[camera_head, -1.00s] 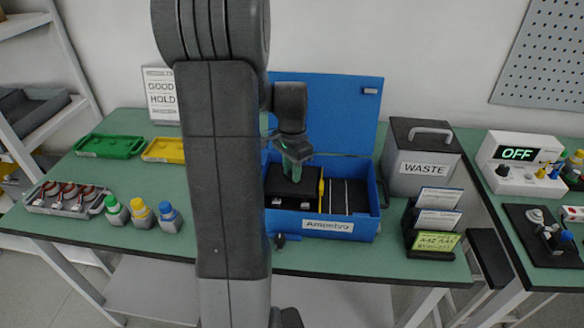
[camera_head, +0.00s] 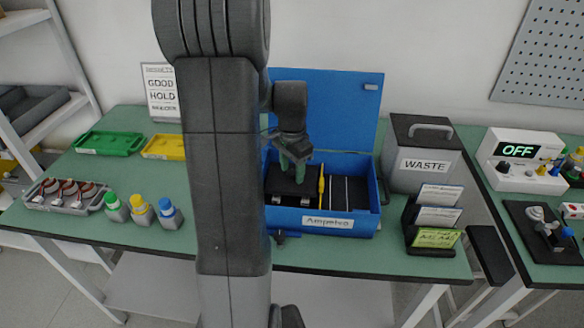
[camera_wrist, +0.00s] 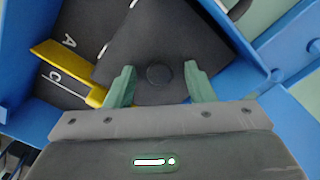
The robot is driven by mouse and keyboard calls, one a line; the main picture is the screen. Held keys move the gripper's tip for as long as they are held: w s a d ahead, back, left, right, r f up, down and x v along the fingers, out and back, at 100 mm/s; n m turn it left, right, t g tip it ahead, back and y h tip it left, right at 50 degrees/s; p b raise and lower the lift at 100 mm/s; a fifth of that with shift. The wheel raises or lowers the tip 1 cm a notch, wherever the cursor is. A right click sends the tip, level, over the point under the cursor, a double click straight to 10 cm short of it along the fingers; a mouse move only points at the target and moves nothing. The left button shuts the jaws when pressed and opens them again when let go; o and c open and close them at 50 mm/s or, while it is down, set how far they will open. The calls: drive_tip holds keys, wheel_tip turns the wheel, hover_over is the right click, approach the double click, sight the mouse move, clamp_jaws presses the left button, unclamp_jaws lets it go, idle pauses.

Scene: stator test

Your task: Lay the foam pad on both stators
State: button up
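The dark foam pad (camera_head: 292,184) is in the left part of the open blue case (camera_head: 340,221). In the wrist view the pad (camera_wrist: 150,45) lies turned askew to the case walls, with a round dark knob (camera_wrist: 159,75) on it. My gripper (camera_head: 297,170) is over the pad, pointing down. In the wrist view its two green fingers (camera_wrist: 160,87) are wide apart, with the knob between them and a gap on each side. I cannot make out the stators for certain; small silvery parts (camera_head: 305,201) show at the pad's front edge.
A yellow strip (camera_wrist: 65,70) lies beside the pad, next to dark slots lettered A and C. Left of my arm are a tray of copper-coloured parts (camera_head: 66,195), several bottles (camera_head: 141,210), and green (camera_head: 108,144) and yellow trays. The waste bin (camera_head: 425,160) and card holder stand right.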

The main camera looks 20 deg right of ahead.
wheel_tip(320, 180, up, 14)
drive_tip(key=shift+p, duration=0.3)
idle(0.4)
drive_tip(key=shift+f, duration=0.1)
drive_tip(key=shift+c, duration=0.4)
idle(0.9)
